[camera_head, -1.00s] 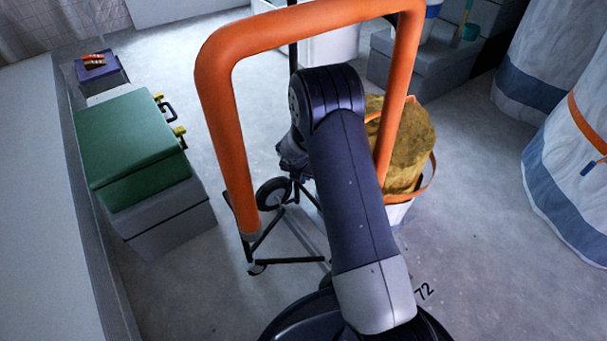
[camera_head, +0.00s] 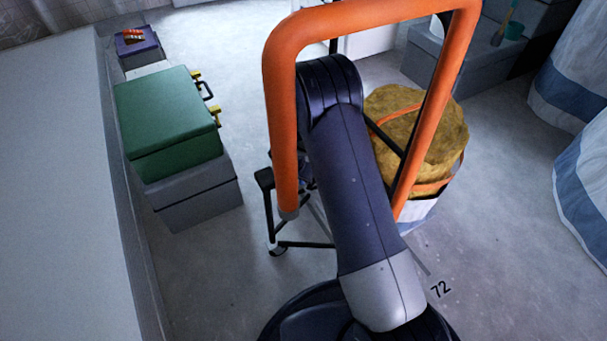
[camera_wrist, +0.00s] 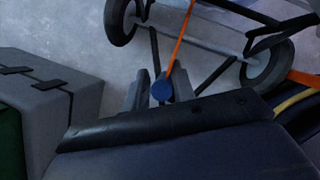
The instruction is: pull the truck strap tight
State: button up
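The truck is a dark wheeled frame with a big orange tubular handle (camera_head: 283,130), standing in front of me. In the wrist view a straight orange strap (camera_wrist: 180,45) runs from the top down to a blue end piece (camera_wrist: 162,90). The blue end sits between the two grey fingers of my gripper (camera_wrist: 160,92), which look closed against its sides. In the head view my arm hides the gripper.
A green case (camera_head: 170,115) on a grey box stands at left, beside a long pale wall top (camera_head: 60,190). A purple box (camera_head: 137,45) is farther back. Grey boxes and large white-and-blue wrapped shapes stand at right. In the wrist view, truck wheels (camera_wrist: 268,66) are close.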

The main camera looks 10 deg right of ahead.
jog(key=shift+o, duration=1.4)
jog(key=shift+d, duration=0.1)
jog(key=p+v, duration=0.4)
jog(key=v, duration=0.6)
jog(key=shift+s+r+p, duration=0.15)
jog(key=shift+r+p, duration=0.15)
jog(key=shift+r, duration=0.05)
jog(key=b+x, duration=0.4)
jog(key=x, duration=0.6)
jog(key=shift+f+b, duration=0.3)
jog(key=shift+b, duration=0.1)
jog(key=shift+w+d, duration=0.4)
jog(key=shift+d, duration=0.45)
jog(key=shift+w+d, duration=0.4)
jog(key=shift+d, duration=0.4)
jog(key=shift+w+d, duration=0.4)
jog(key=shift+d, duration=0.45)
